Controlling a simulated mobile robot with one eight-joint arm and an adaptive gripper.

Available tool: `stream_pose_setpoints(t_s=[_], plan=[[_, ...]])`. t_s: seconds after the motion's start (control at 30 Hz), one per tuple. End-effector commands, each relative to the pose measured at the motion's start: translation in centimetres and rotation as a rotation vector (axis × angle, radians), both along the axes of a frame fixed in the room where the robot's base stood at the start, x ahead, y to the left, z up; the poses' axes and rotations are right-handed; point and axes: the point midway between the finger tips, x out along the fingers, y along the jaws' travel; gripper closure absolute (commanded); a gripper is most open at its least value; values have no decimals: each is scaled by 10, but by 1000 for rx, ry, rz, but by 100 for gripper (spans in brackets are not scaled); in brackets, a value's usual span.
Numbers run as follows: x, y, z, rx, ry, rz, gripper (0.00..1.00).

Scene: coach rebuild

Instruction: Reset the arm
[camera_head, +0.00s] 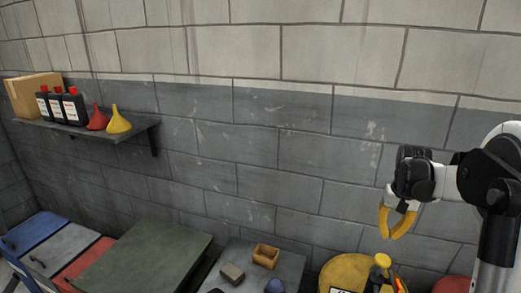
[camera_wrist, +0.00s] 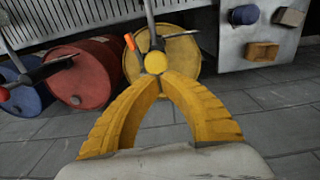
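My gripper (camera_head: 393,236) hangs in the air at the right of the head view, in front of the grey block wall. Its yellow fingers point downward. In the wrist view my gripper (camera_wrist: 165,76) has its two ribbed fingers bowed into an arch with the tips together. Only grey floor shows between the fingers, so it appears shut and empty. In the head view it is above a yellow drum (camera_head: 345,272), apart from it.
A yellow-topped fitting (camera_head: 382,262) rises by the yellow drum. A red drum (camera_wrist: 95,72) and blue drum (camera_wrist: 25,92) lie beside it in the wrist view. A grey table (camera_head: 285,262) holds small blocks. A wall shelf (camera_head: 95,131) holds bottles and funnels. Air around the gripper is clear.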

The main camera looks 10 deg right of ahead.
Motion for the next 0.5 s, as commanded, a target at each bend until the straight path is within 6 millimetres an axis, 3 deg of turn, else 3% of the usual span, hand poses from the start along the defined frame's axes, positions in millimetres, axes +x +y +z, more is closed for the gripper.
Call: stream_pose_setpoints(t_s=[0.27,0.5], plan=[[-33,85,26,-57,-138,112,100],[-84,157,29,-97,-282,220,100]])
